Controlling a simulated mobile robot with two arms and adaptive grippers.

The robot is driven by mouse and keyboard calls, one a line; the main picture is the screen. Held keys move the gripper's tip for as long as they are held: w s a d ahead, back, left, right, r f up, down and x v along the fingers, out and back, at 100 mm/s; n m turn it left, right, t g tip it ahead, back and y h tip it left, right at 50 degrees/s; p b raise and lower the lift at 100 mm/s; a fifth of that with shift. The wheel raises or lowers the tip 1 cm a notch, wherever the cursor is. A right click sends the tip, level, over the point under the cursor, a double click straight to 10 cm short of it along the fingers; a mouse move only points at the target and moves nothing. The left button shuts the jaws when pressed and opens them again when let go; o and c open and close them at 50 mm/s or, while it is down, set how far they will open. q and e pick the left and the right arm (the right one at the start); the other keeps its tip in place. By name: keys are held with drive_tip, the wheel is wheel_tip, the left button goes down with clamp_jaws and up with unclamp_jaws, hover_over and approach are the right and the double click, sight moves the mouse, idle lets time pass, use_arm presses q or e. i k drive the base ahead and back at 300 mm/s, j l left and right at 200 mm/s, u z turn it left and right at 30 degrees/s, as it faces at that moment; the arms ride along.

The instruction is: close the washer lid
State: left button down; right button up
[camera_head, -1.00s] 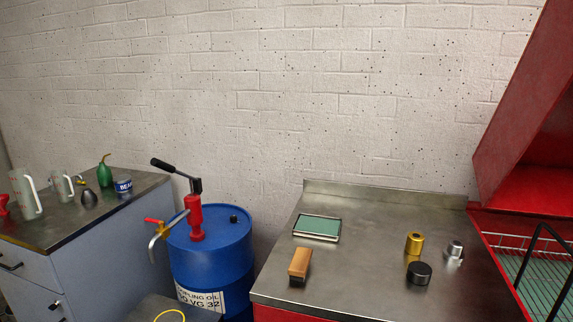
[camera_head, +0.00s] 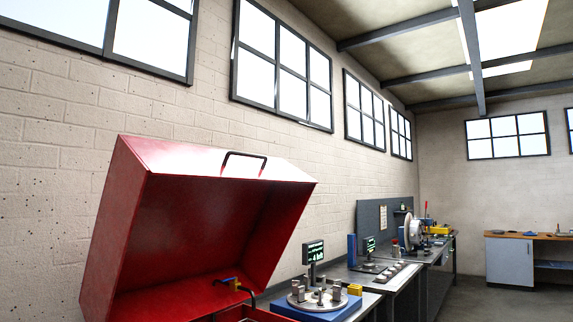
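The washer lid (camera_head: 205,205) is a large red metal hood at the left of the head view, tilted up and standing open against the block wall. A dark bar handle (camera_head: 244,156) is fixed near its upper front edge. The red washer body (camera_head: 252,314) shows only at the bottom edge of the view, and most of it is cut off. Neither of my grippers is in view.
Right of the washer, a bench holds a blue balancing stand (camera_head: 318,304) with metal weights and a small display (camera_head: 313,252). Further benches run along the wall with a rotor machine (camera_head: 414,232). A wooden-topped cabinet (camera_head: 510,262) stands far right. Open floor lies before it.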

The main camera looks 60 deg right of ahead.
sight(173, 220)
drive_tip(key=z, duration=1.5)
drive_tip(key=l+u, duration=0.25)
drive_tip(key=l, duration=0.15)
drive_tip(key=i, duration=0.05)
